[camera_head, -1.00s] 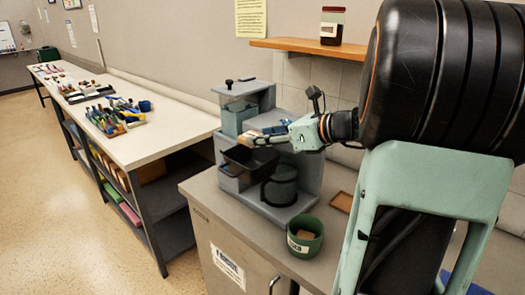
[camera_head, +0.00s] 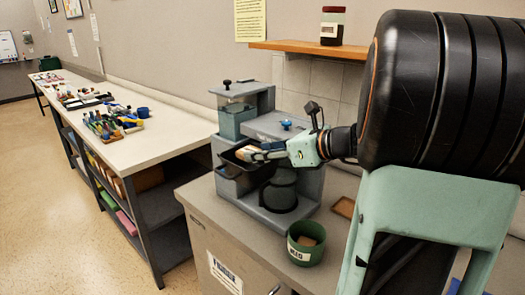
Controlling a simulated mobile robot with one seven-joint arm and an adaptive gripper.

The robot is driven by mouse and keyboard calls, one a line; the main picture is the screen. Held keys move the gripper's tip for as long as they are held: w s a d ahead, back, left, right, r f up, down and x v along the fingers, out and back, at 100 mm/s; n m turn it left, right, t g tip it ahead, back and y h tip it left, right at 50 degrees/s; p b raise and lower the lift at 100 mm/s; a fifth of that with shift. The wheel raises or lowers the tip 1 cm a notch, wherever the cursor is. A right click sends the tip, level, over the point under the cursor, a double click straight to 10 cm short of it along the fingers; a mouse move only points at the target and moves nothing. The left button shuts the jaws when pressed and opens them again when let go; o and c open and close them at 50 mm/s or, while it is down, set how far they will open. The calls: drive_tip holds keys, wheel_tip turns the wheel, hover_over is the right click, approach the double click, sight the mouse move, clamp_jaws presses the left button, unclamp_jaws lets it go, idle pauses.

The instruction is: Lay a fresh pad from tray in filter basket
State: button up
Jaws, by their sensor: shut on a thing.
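The coffee machine (camera_head: 257,183) is grey and stands on the counter. Its dark filter basket (camera_head: 231,168) juts out at the front left, open at the top. My gripper (camera_head: 253,154) is shut on a tan pad (camera_head: 245,152) and holds it at the basket's opening. The fingers hide part of the pad and of the basket, and I cannot tell whether the pad touches the basket. A small brown tray (camera_head: 343,207) lies on the counter to the right of the machine and looks empty.
A green bin (camera_head: 302,255) with a tan piece (camera_head: 306,241) inside stands at the counter's front. A shelf (camera_head: 310,48) with a dark jar (camera_head: 332,27) hangs above. A long workbench (camera_head: 140,149) with tools is at left. Open floor lies at the far left.

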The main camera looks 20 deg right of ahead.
drive_tip(key=shift+f, duration=0.2)
drive_tip(key=o, duration=0.8)
drive_tip(key=shift+r+p, duration=0.4)
drive_tip(key=shift+r, duration=0.2)
drive_tip(key=v, duration=1.2)
drive_tip(key=shift+r, duration=0.1)
